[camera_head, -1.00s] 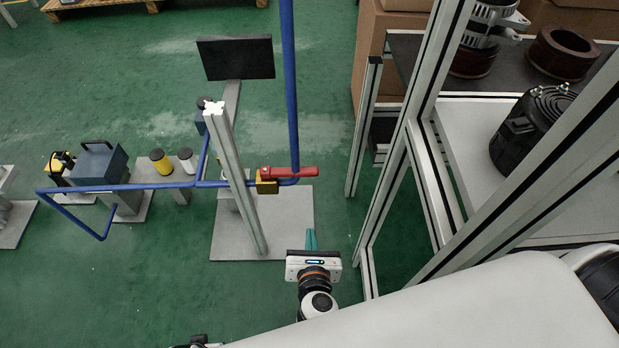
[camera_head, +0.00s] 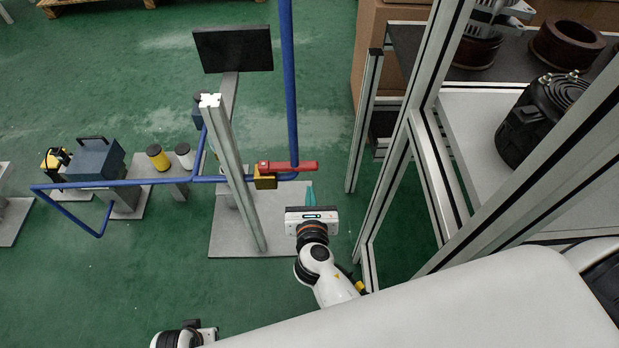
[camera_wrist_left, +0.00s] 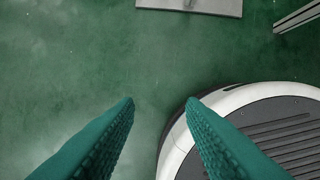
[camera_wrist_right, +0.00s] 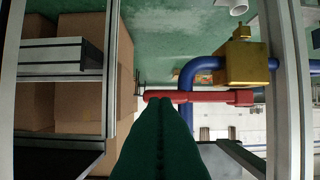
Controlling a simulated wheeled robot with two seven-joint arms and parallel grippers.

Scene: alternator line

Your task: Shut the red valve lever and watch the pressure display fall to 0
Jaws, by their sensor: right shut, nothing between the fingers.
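The red valve lever (camera_head: 290,166) lies lengthwise along the horizontal blue pipe, on a yellow valve body (camera_head: 265,181). My right gripper (camera_head: 310,188) is shut and empty, its teal fingertips just below the lever's free end. In the right wrist view the red lever (camera_wrist_right: 200,96) crosses just past the closed fingertips (camera_wrist_right: 170,101); I cannot tell whether they touch. The yellow body shows there too (camera_wrist_right: 247,62). The dark display panel (camera_head: 233,50) shows no readable figure. My left gripper (camera_wrist_left: 160,102) is open and empty above the floor; its fingertips are hidden in the head view.
A grey upright post (camera_head: 232,175) stands left of the lever on a grey base plate (camera_head: 285,215). An aluminium-framed shelf (camera_head: 408,180) stands close on the right, holding a black machine part (camera_head: 535,120). A blue-grey box (camera_head: 95,160) stands left. Green floor is open at lower left.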

